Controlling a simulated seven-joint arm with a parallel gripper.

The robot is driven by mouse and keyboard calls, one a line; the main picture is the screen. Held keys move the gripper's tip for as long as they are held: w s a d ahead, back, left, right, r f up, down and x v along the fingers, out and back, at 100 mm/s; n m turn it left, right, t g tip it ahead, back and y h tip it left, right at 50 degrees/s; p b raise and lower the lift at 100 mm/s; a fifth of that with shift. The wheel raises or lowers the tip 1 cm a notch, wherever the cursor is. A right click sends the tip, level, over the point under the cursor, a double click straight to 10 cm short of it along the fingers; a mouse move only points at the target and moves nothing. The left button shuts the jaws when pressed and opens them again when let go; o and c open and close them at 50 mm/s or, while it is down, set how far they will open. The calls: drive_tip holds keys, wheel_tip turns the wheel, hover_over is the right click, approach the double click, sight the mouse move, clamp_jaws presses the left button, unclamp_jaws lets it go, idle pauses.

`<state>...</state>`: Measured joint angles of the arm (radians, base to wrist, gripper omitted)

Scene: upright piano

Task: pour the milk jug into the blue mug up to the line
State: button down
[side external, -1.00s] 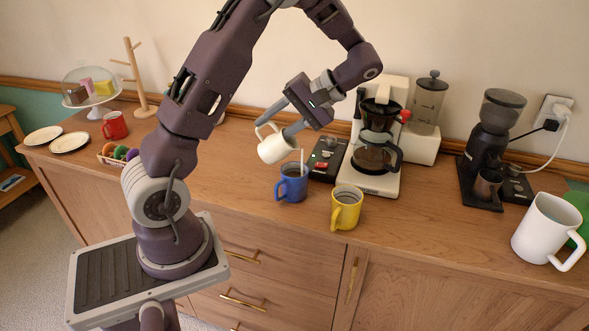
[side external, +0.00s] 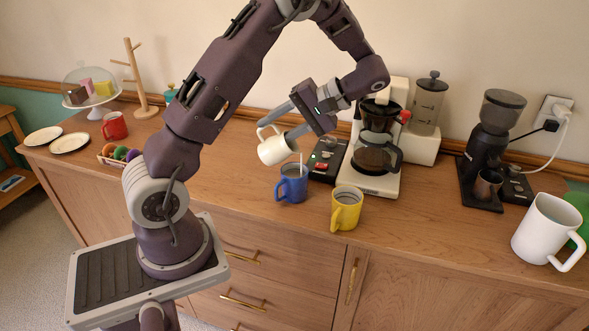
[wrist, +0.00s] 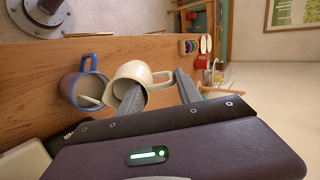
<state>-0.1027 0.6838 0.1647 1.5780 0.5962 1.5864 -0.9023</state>
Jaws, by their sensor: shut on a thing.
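My gripper (side external: 281,128) is shut on the cream-white milk jug (side external: 275,151), one finger inside its mouth in the wrist view (wrist: 158,92). The jug is tilted above the blue mug (side external: 291,186), its mouth toward the right, apart from the mug. A thin white strand, which looks like milk, runs from the jug's lip down into the mug. The mug stands upright on the counter. In the wrist view the jug (wrist: 150,72) and the blue mug (wrist: 72,92) are side by side, the strand ending inside the mug. I cannot make out the line or the exact level.
A yellow mug (side external: 346,210) stands close to the right of the blue mug. A small dark scale-like device (side external: 327,158) and a coffee maker (side external: 374,188) stand behind. A grinder (side external: 483,150) and white pitcher (side external: 540,228) are farther right.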

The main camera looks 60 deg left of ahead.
drive_tip(key=shift+f, duration=0.1)
drive_tip(key=s+r+t+h, duration=0.1)
drive_tip(key=s+a+t+h, duration=0.1)
drive_tip(key=shift+s+a+r+t, duration=0.1)
drive_tip(key=shift+a+r+t, duration=0.15)
drive_tip(key=shift+r+t, duration=0.15)
drive_tip(key=shift+f, duration=0.55)
drive_tip(key=shift+s+a+f+t+h, duration=0.7)
drive_tip(key=shift+s+f+t, duration=0.25)
drive_tip(key=shift+f, duration=0.75)
drive_tip(key=shift+s+a+f+t+h, duration=0.75)
drive_tip(key=shift+s+f+t, duration=0.25)
drive_tip(key=shift+f, duration=0.65)
drive_tip(key=shift+s+a+f+t+h, duration=0.7)
drive_tip(key=shift+s+f+t, duration=0.25)
drive_tip(key=shift+f, duration=0.75)
